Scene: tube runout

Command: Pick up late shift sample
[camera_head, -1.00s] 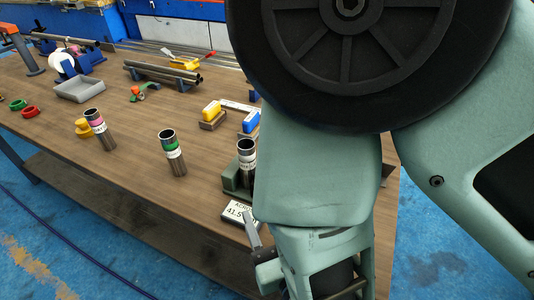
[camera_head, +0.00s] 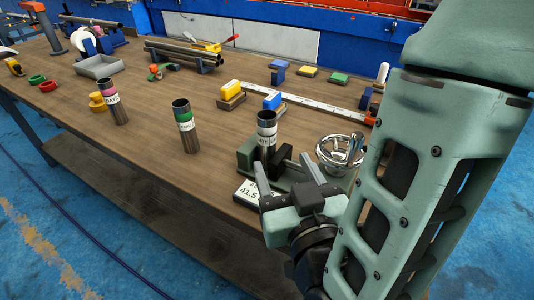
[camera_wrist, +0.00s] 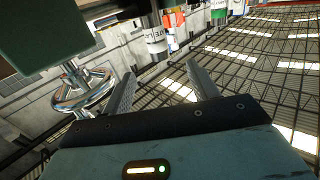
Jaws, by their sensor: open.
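Three dark metal tubes stand upright in the head view. One has a pink band (camera_head: 112,104), one a green band (camera_head: 185,126), and one a white label (camera_head: 267,138) beside a dark green fixture (camera_head: 245,158). I cannot read which is the late shift sample. My gripper (camera_head: 290,184) is open and empty, in front of the white-labelled tube and apart from it. In the wrist view my gripper (camera_wrist: 160,72) has its fingers spread, with a white-labelled tube (camera_wrist: 155,38) beyond them and the green-banded tube (camera_wrist: 218,13) farther right.
A small display (camera_head: 248,192) reading about 41.5 sits at the table's front edge. Bare table (camera_head: 150,165) lies left.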

